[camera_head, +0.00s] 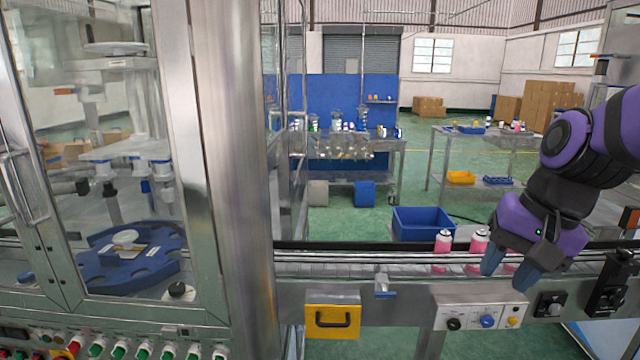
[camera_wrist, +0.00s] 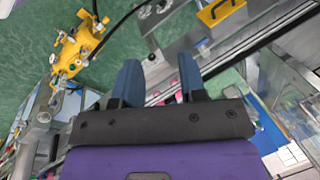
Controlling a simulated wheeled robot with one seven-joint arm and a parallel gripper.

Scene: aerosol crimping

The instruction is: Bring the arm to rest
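My gripper (camera_head: 508,274) is at the right in the head view, in front of the conveyor, with its blue fingers pointing down. In the wrist view my gripper (camera_wrist: 158,82) shows its two blue fingers apart, with nothing held between them. My purple and black arm comes in from the right edge of the head view.
A conveyor (camera_head: 350,262) runs across, carrying pink cans with white tops (camera_head: 443,243) just left of and behind my gripper. A glass-doored machine (camera_head: 205,150) fills the left. A blue crate (camera_head: 422,222) stands behind the conveyor. A control panel (camera_head: 480,317) sits below my fingers.

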